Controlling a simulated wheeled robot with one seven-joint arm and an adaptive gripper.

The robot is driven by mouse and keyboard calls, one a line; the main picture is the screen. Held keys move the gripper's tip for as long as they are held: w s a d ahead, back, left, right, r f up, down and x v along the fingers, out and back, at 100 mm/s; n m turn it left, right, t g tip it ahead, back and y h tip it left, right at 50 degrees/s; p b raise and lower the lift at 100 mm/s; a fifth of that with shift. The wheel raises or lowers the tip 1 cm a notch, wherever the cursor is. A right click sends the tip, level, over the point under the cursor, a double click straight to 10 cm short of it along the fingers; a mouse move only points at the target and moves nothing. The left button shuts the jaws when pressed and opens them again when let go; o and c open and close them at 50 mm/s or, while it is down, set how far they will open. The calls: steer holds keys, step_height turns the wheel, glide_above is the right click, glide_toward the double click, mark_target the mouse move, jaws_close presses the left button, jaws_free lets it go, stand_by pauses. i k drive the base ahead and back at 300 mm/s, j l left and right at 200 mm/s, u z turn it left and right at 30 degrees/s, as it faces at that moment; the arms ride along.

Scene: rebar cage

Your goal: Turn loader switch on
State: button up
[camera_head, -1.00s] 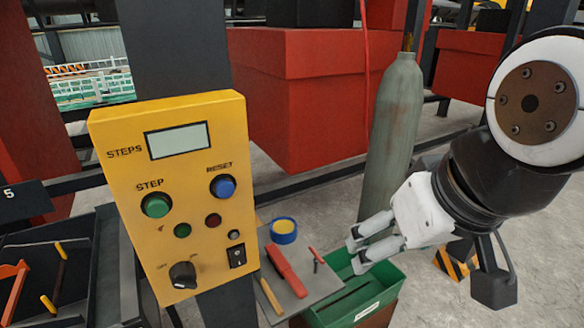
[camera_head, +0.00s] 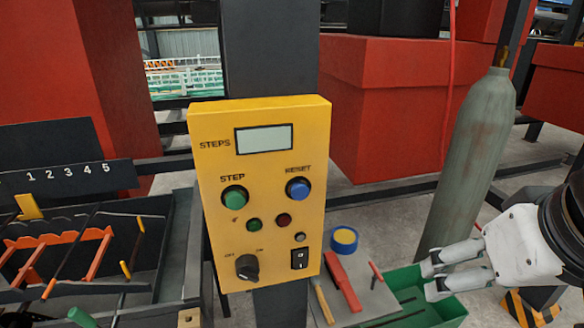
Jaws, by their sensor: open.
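A yellow control panel (camera_head: 262,222) stands upright near the middle of the head view, on a dark post. At its lower left is a black rotary knob (camera_head: 247,267) with small OFF and ON labels; its pointer direction is hard to read. At its lower right is a black rocker switch (camera_head: 299,259). Above them are a green STEP button (camera_head: 234,197), a blue RESET button (camera_head: 298,188), small lamps and a grey display (camera_head: 264,139). My gripper (camera_head: 432,279) is to the right of the panel, apart from it, open and empty, with fingers pointing left.
A grey shelf (camera_head: 381,303) with blue-yellow tape (camera_head: 344,240) and red-handled tools lies below right of the panel. A green bin (camera_head: 447,314) is under my gripper. A grey gas cylinder (camera_head: 465,165) stands behind. A numbered rack (camera_head: 70,178) is at left.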

mark_target(246, 265)
steer(key=k+j, duration=0.1)
steer(key=k, duration=0.9)
steer(key=l+u, duration=0.05)
